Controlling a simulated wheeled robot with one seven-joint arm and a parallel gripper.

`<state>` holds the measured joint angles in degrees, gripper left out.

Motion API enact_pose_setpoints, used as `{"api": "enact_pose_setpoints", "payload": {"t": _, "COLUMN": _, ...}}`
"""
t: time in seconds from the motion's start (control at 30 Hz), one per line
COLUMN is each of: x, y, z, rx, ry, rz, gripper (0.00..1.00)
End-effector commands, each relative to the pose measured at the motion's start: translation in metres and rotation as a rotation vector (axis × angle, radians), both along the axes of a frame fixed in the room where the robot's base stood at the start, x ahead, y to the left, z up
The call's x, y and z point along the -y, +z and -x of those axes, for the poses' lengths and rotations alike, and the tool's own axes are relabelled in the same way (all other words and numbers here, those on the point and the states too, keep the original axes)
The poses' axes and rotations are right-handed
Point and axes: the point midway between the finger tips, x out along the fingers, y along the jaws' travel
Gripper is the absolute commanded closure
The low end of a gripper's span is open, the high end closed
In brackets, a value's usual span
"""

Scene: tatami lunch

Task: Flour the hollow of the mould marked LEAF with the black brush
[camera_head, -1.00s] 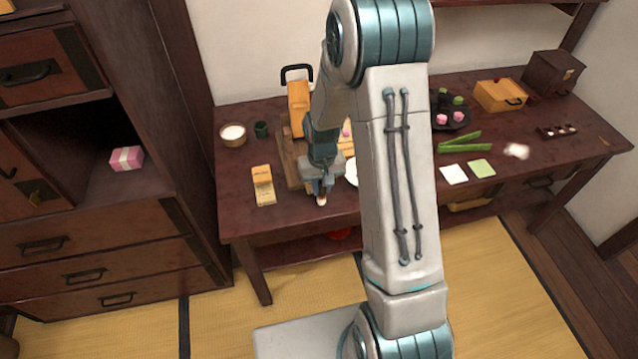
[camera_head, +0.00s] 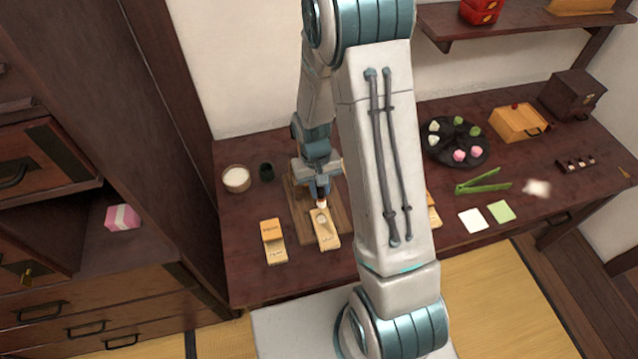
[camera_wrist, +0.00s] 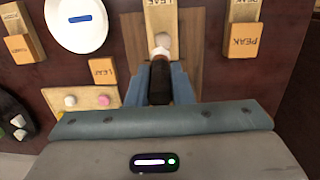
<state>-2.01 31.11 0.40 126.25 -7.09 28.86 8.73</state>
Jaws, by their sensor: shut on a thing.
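My gripper (camera_head: 320,188) is shut on the black brush (camera_wrist: 159,82), which points down with its pale bristles (camera_wrist: 160,52) at the mould. The mould (camera_head: 327,238) is a pale wooden block on a brown board; its lettering looks like LEAF in the wrist view (camera_wrist: 160,14), partly cut off. Its round hollow (camera_head: 321,219) looks pale. The bristles are at the hollow's edge; I cannot tell whether they touch it. A mould marked PEAK (camera_wrist: 243,41) lies beside the board, at the left in the head view (camera_head: 276,252). A small block marked LEAF (camera_wrist: 102,70) lies beside the board.
A bowl of white powder (camera_head: 237,179) and a dark green cup (camera_head: 266,172) stand at the back left. A white plate (camera_wrist: 76,38) and a wooden tray of sweets (camera_wrist: 80,113) are near the board. Green tongs (camera_head: 483,183) lie right. My arm hides the table's middle.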

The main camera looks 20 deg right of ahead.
Motion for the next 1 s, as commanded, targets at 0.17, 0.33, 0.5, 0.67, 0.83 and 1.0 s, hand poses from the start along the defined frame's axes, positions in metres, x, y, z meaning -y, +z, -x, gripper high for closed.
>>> {"api": "enact_pose_setpoints", "payload": {"t": 0.17, "x": 0.0, "y": -0.013, "z": 0.0, "rx": -0.001, "ry": 0.0, "rz": 0.0, "gripper": 1.0}}
{"api": "enact_pose_setpoints", "payload": {"t": 0.33, "x": 0.0, "y": -0.031, "z": 0.001, "rx": -0.002, "ry": 0.0, "rz": 0.0, "gripper": 1.0}}
{"api": "enact_pose_setpoints", "payload": {"t": 0.5, "x": 0.0, "y": -0.048, "z": 0.0, "rx": 0.0, "ry": -0.001, "rz": 0.0, "gripper": 1.0}}
{"api": "enact_pose_setpoints", "payload": {"t": 0.67, "x": 0.0, "y": -0.057, "z": 0.0, "rx": -0.001, "ry": -0.001, "rz": 0.0, "gripper": 1.0}}
{"api": "enact_pose_setpoints", "payload": {"t": 0.83, "x": 0.0, "y": -0.057, "z": 0.0, "rx": 0.0, "ry": 0.0, "rz": 0.0, "gripper": 1.0}}
{"api": "enact_pose_setpoints", "payload": {"t": 1.0, "x": 0.0, "y": -0.057, "z": 0.0, "rx": 0.0, "ry": 0.0, "rz": 0.0, "gripper": 1.0}}
